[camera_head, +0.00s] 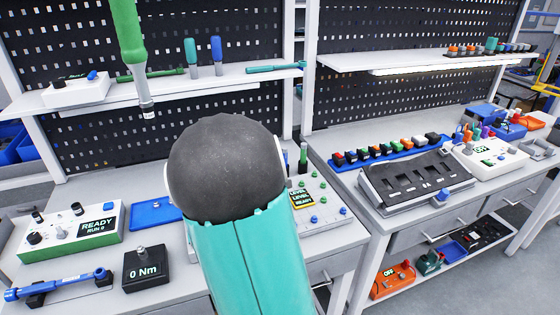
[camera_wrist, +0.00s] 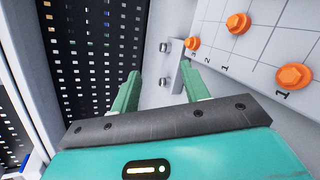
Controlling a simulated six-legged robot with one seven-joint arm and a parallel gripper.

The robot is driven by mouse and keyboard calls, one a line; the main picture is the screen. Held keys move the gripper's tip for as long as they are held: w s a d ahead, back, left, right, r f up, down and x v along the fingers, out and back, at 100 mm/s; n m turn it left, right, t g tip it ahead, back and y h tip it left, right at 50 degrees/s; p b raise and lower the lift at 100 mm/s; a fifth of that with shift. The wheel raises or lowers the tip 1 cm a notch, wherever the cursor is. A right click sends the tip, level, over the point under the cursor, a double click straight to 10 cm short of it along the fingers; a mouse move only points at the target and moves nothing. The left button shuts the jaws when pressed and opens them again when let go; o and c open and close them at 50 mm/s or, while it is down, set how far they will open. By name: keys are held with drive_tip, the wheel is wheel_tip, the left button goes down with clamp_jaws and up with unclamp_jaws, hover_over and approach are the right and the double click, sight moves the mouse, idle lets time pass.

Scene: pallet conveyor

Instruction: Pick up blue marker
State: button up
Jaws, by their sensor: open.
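No thing in view is clearly a blue marker. In the head view, an upright blue-handled tool (camera_head: 216,55) stands on the left shelf beside a teal one, and cannot be told for sure as marker or screwdriver. A cluster of small coloured upright items (camera_head: 474,132) on the right bench is too small to tell apart. In the wrist view my gripper (camera_wrist: 160,82) has its two green fingers apart with nothing between them. It faces a pale surface and is hidden behind my arm in the head view.
In the wrist view, a white numbered panel with orange bolts (camera_wrist: 238,22) is right of the fingers, and a black pegboard (camera_wrist: 95,60) is left. In the head view, a green-handled tool (camera_head: 128,40) hangs at upper left. A grey slotted tray (camera_head: 415,182) sits on the right bench.

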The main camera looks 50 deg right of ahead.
drive_tip(key=s+d+n+h, duration=0.1)
drive_tip(key=d+n, duration=0.2)
drive_tip(key=s+d+f+n+t+h, duration=0.1)
drive_tip(key=s+d+n, duration=0.1)
drive_tip(key=d+n, duration=0.1)
drive_tip(key=s+d+n+h, duration=0.1)
drive_tip(key=d+n, duration=0.2)
drive_tip(key=d, duration=0.1)
drive_tip(key=shift+s+d+f+n+t+h, duration=0.1)
drive_tip(key=shift+s+f+n+t+h, duration=0.15)
drive_tip(key=shift+f+n+t+h, duration=0.05)
drive_tip(key=shift+s+d+r+n+t, duration=0.15)
drive_tip(key=shift+d+n+t, duration=0.1)
drive_tip(key=shift+n, duration=0.3)
drive_tip(key=shift+s+d+f+n+t, duration=0.15)
drive_tip(key=shift+d+n, duration=0.1)
drive_tip(key=shift+n, duration=0.3)
drive_tip(key=x, duration=1.3)
drive_tip(key=shift+w+d+r, duration=0.15)
drive_tip(key=shift+w+r, duration=0.05)
drive_tip(key=shift+w, duration=0.15)
drive_tip(key=c, duration=1)
